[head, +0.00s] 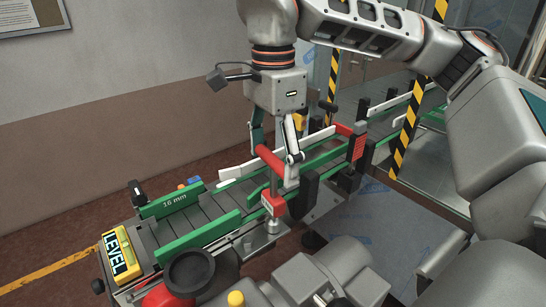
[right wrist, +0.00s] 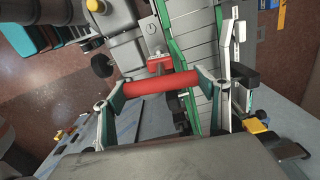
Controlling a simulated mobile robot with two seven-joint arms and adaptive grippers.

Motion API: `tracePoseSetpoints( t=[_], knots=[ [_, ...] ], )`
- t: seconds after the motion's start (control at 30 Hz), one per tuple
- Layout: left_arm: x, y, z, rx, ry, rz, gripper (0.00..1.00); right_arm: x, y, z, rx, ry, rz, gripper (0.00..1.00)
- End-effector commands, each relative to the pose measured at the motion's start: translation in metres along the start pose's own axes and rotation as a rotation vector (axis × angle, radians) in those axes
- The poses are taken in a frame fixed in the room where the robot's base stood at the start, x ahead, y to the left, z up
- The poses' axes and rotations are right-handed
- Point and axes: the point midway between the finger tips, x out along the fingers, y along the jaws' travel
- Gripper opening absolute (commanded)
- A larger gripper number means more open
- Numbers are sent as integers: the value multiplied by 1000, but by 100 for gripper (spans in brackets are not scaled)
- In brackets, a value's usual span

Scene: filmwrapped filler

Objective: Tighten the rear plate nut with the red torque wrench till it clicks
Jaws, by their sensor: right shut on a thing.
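The red torque wrench (head: 269,158) is in my right gripper (head: 279,160), which comes down from above. In the right wrist view, the red handle (right wrist: 160,82) lies crosswise between the two fingers of my right gripper (right wrist: 162,88). Below the handle, a red block with a pale label (head: 272,204) stands over a grey round socket-like piece (head: 272,225) on a metal plate (head: 262,242). The nut itself is too small or covered to tell, and I cannot tell whether the wrench sits on it. My left gripper is not in view.
Green guide rails (head: 204,236) run along the grey slatted conveyor (head: 190,219). A yellow LEVEL box (head: 120,254) stands at its near left end. A second red block (head: 357,148) is at the rail farther right. Striped posts (head: 405,140) and clear panels stand behind.

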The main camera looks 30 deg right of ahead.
Motion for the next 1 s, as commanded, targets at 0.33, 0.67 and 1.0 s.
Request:
tracePoseSetpoints(
  t=[0.33,0.67,1.0],
  knots=[
    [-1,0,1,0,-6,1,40,-1,0,0,45,0,0,28],
    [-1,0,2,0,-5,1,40,-18,0,0,41,0,-2,28],
    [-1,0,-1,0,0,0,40,-40,0,0,41,-1,-2,28]
  ],
)
